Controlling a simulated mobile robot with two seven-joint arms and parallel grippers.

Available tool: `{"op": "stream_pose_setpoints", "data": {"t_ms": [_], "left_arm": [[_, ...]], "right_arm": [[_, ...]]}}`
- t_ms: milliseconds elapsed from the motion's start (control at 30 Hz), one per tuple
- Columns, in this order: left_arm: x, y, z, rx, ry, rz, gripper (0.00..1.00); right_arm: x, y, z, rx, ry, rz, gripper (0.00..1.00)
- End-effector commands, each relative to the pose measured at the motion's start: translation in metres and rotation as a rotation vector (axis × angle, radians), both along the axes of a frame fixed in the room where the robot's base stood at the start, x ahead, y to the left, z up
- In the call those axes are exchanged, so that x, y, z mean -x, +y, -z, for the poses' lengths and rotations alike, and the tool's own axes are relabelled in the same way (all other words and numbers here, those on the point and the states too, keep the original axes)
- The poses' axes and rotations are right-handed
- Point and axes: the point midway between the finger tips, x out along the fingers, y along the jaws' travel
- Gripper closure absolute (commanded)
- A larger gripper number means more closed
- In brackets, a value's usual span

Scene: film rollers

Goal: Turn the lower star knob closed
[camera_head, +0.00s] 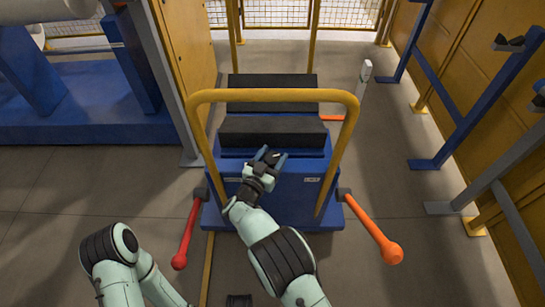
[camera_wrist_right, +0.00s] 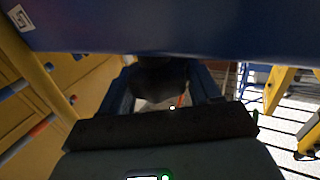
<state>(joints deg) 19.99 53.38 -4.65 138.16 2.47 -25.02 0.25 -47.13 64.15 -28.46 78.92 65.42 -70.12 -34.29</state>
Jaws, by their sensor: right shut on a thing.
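My right gripper (camera_head: 268,157) reaches forward to the upper front of the blue cart (camera_head: 297,197), below its black pads. In the right wrist view the gripper's two blue fingers (camera_wrist_right: 162,92) stand on either side of a dark rounded knob (camera_wrist_right: 157,78) and are shut on it. The knob sits close to a blue surface across the top of that view. Its star shape and turned position cannot be made out. In the head view the gripper hides the knob. My left arm shows at the lower left; its gripper is out of view.
A yellow hoop handle (camera_head: 273,95) arches over the cart and my gripper. A red lever (camera_head: 187,235) and an orange lever (camera_head: 372,228) stick out at the sides. Blue and grey posts with black tops stand on the right. Grey floor is open around the cart.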

Motion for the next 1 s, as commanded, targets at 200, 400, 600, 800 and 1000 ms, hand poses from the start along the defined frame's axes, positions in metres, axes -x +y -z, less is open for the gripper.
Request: {"op": "stream_pose_setpoints", "data": {"t_ms": [200, 400, 600, 800, 1000], "left_arm": [[0.013, 0.001, 0.007, 0.005, 0.043, -0.005, 0.57], [0.019, 0.002, 0.009, 0.005, 0.062, -0.007, 0.57], [0.022, 0.002, 0.009, 0.006, 0.073, -0.008, 0.57], [0.023, 0.002, 0.01, 0.006, 0.076, -0.008, 0.57], [0.023, 0.002, 0.01, 0.006, 0.076, -0.008, 0.57]], "right_arm": [[0.0, 0.001, 0.001, -0.002, -0.001, 0.161, 0.68], [0.0, 0.0, 0.001, 0.0, 0.0, 0.256, 0.68], [0.0, 0.0, 0.001, 0.002, 0.0, 0.309, 0.68], [0.0, 0.0, 0.0, 0.003, 0.0, 0.326, 0.68], [0.0, -0.001, 0.0, 0.003, -0.002, 0.327, 0.68]]}}
